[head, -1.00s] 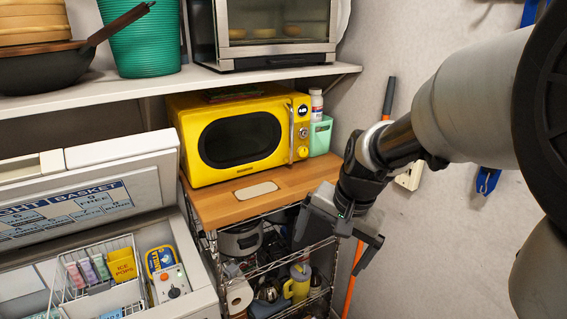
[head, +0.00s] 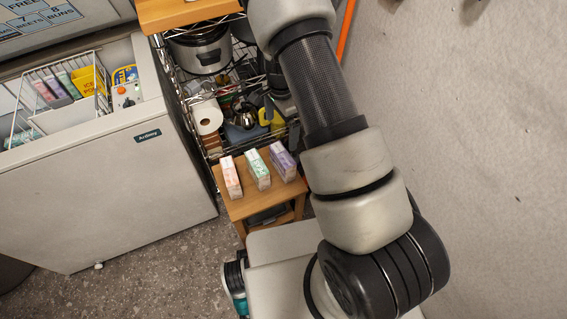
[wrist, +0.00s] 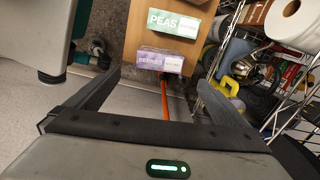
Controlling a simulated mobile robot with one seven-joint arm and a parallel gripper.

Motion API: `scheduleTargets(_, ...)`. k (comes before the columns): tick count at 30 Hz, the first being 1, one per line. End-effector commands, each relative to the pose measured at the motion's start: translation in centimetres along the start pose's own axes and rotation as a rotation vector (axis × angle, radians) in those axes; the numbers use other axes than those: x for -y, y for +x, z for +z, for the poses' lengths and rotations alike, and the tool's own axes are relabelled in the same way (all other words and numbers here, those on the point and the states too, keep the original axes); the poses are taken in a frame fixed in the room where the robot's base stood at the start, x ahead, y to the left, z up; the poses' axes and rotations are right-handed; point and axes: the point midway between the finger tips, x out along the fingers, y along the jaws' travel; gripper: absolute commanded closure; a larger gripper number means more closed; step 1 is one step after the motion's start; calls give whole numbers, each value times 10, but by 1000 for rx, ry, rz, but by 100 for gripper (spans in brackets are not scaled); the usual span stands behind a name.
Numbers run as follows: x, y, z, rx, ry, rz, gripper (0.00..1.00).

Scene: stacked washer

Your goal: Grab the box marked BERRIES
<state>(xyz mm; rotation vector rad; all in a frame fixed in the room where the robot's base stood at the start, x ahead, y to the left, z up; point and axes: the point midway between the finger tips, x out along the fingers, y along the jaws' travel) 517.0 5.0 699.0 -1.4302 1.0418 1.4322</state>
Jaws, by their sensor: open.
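The box marked BERRIES is purple and white; its small lettering is only just readable in the wrist view (wrist: 160,62). It stands at the right end of a row of boxes in the head view (head: 283,161), on a small wooden table (head: 240,208). A green and white box marked PEAS (wrist: 173,23) stands beside it. My gripper (wrist: 157,80) is open and empty, its fingers spread to either side of the purple box in the wrist view, with the box beyond the fingertips. In the head view my arm hides part of the gripper.
A pink and white box (head: 231,177) stands at the left end of the row. A wire rack (head: 175,90) with a paper roll (head: 207,117), pots and a yellow item stands behind the table. A chest freezer (head: 130,180) is at the left, a bare wall (head: 470,130) at the right.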

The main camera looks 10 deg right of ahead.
Motion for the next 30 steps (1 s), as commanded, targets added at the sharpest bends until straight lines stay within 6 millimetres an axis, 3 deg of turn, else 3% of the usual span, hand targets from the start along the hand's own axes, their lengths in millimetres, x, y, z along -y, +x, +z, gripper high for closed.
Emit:
scheduleTargets(5, 0, 22, -2, -4, 11, 5, 0)
scheduleTargets(18, -1, 112, -2, -3, 10, 5, 0)
scheduleTargets(30, -1, 143, -4, -3, 9, 5, 0)
